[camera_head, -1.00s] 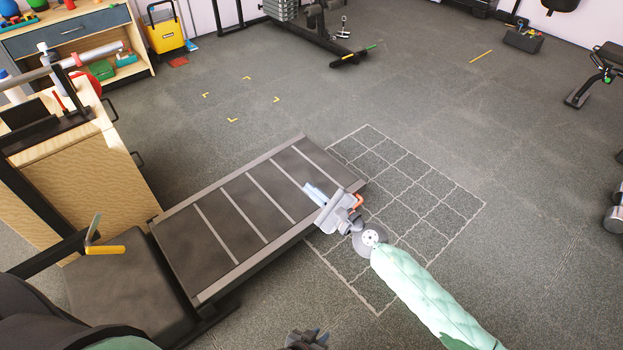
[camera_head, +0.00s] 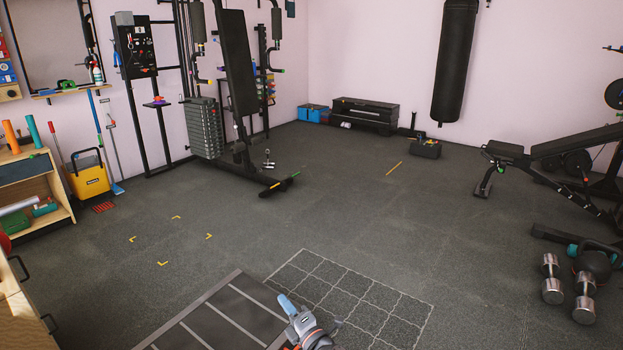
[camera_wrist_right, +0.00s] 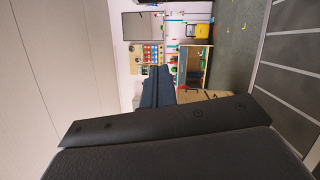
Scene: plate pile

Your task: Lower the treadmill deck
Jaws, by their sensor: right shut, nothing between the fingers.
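The treadmill deck (camera_head: 236,313), dark with pale cross strips and a grey rim, shows at the bottom of the head view. Only its far part is in the picture; its near part and the rest of the treadmill are cut off. It lies out low over the floor, but its exact height cannot be told. My right gripper (camera_head: 288,304) is shut and empty, at the right edge of the deck's far end; whether it touches cannot be told. The deck's strips also show at the right of the wrist view (camera_wrist_right: 290,88). My left gripper is out of view.
A grid marked on the floor (camera_head: 370,300) lies right of the deck. Yellow corner marks (camera_head: 163,263) lie on clear floor beyond it. A weight machine (camera_head: 205,125) stands at the back, a bench (camera_head: 575,143) and dumbbells (camera_head: 583,300) at right, a shelf (camera_head: 60,200) at left.

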